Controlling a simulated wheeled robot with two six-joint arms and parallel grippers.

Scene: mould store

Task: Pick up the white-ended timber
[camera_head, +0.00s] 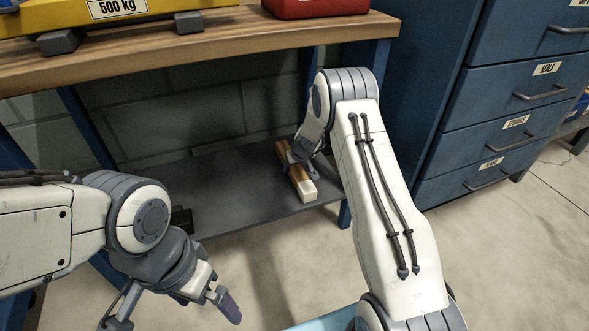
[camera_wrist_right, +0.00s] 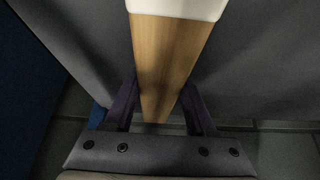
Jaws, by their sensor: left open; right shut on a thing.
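The white-ended timber (camera_head: 302,182) is a short wooden bar with a white end, on or just above the dark lower shelf of the workbench. In the right wrist view the timber (camera_wrist_right: 166,55) runs between the two fingers, its white end at the top edge. My right gripper (camera_wrist_right: 160,105) is shut on the timber's wooden part. In the head view my right gripper (camera_head: 296,160) is partly hidden by its own wrist. My left gripper (camera_head: 175,310) is open and empty at the lower left, apart from the timber.
The wooden bench top (camera_head: 190,50) overhangs the lower shelf (camera_head: 240,190). A blue bench leg (camera_head: 345,213) stands right of the timber. A blue drawer cabinet (camera_head: 490,110) stands at the right. A small dark object (camera_head: 182,219) sits at the shelf's left. The floor in front is mostly clear.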

